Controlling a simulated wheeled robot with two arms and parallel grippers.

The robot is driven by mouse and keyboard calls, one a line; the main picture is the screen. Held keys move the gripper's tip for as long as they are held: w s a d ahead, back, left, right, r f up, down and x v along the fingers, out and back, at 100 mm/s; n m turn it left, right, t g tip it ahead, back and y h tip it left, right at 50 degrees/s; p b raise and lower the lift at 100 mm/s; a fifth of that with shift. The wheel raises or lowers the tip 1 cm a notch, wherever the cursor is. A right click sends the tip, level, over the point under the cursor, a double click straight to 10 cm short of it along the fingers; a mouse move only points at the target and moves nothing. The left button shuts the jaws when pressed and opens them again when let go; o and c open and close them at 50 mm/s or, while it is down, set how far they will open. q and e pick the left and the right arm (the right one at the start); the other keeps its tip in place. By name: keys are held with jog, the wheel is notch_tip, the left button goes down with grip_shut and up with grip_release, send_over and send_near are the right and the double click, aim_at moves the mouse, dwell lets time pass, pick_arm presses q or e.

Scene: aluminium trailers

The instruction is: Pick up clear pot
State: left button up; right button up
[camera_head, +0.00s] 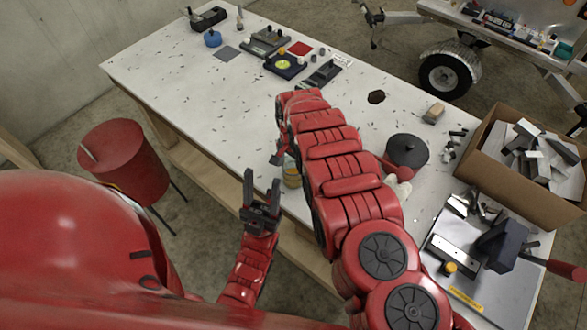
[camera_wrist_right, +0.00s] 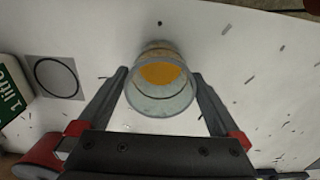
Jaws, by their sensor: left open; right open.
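The clear pot (camera_wrist_right: 150,97) is a small see-through round pot with orange-yellow stuff in it. In the right wrist view it stands on the white table between the two fingers of my open right gripper (camera_wrist_right: 159,74), with a finger on each side; I cannot tell whether they touch it. In the head view the pot (camera_head: 291,176) shows near the table's front edge, partly hidden by my right arm. My left gripper (camera_head: 262,188) is open and empty, in front of the table edge and left of the pot.
In the right wrist view, a white-and-green carton (camera_wrist_right: 12,92) and a grey square with a circle (camera_wrist_right: 54,77) lie left of the pot.

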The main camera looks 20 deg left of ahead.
jog(key=shift+f, duration=1.1)
jog(key=c, duration=1.3)
jog(key=shift+w+r, duration=0.15)
jog(key=shift+r, duration=0.05)
